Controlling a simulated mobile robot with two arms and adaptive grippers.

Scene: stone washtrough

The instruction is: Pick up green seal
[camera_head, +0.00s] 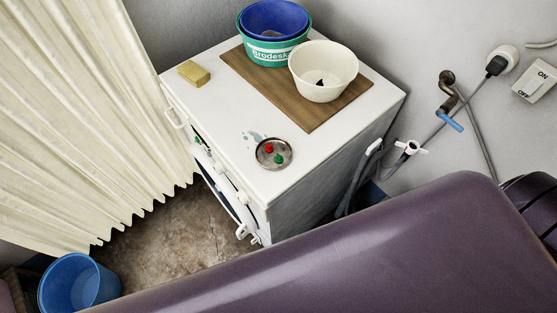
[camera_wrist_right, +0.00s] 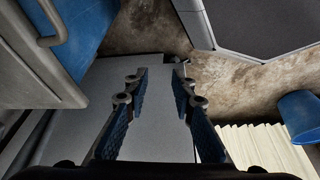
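A small green seal (camera_head: 279,159) lies in a round metal dish (camera_head: 262,162) near the front right corner of the white washing machine top (camera_head: 225,112). A small red piece (camera_head: 269,148) lies beside it in the dish. My right gripper (camera_wrist_right: 160,73) shows in the right wrist view with its two blue-padded fingers apart and nothing between them. The green seal and the dish are not seen in that view. Neither gripper shows in the head view.
A wooden board (camera_head: 258,80) on the machine carries a cream bowl (camera_head: 312,87) and stacked green (camera_head: 268,52) and blue tubs (camera_head: 275,16). A yellow sponge-like block (camera_head: 194,73) lies at left. A blue bucket (camera_head: 78,285) stands on the floor by the curtain (camera_head: 80,110). A tap (camera_head: 411,147) is at right.

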